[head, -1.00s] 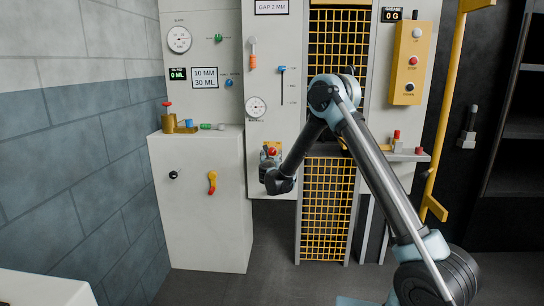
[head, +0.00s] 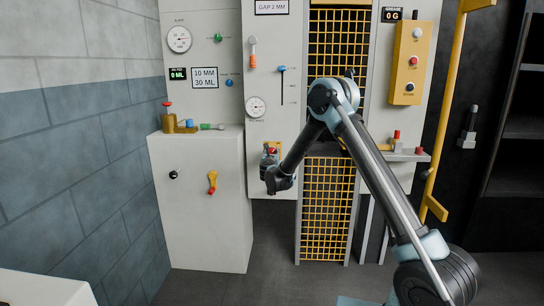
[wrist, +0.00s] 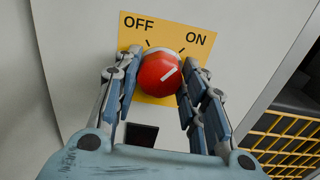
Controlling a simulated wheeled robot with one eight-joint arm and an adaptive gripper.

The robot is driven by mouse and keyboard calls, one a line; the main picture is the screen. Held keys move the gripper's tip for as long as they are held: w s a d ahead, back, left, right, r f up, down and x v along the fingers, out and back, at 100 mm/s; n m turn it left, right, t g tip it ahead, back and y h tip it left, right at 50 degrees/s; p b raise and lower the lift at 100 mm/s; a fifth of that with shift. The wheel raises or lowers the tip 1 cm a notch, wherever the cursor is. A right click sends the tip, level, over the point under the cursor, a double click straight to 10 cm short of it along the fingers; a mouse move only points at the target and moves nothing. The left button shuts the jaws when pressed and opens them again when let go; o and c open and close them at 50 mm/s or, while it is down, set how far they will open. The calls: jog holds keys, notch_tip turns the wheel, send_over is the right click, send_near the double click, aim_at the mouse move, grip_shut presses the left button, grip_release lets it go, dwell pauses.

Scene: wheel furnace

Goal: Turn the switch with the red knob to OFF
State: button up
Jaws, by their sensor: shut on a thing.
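The red knob (wrist: 160,74) sits on a yellow plate (wrist: 192,40) marked OFF at the upper left and ON at the upper right. The white line on the knob points up and right, toward the ON side. My gripper (wrist: 157,84) is shut on the knob, with one finger on its left side and one on its right. In the head view the knob (head: 272,150) is small on the grey panel, and my gripper is partly hidden by my wrist.
A yellow mesh guard (head: 326,205) stands right of the switch and also shows at the right of the wrist view. A white cabinet (head: 200,225) with a black knob (head: 173,175) and a red-and-yellow handle (head: 212,182) stands to the left. A yellow button box (head: 408,65) hangs upper right.

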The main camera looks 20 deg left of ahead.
jog(key=shift+a, duration=0.2)
jog(key=shift+d, duration=0.1)
jog(key=shift+n, duration=0.8)
jog(key=n, duration=0.9)
jog(key=shift+n, duration=0.3)
jog(key=shift+a+n, duration=0.2)
jog(key=shift+n, duration=1.2)
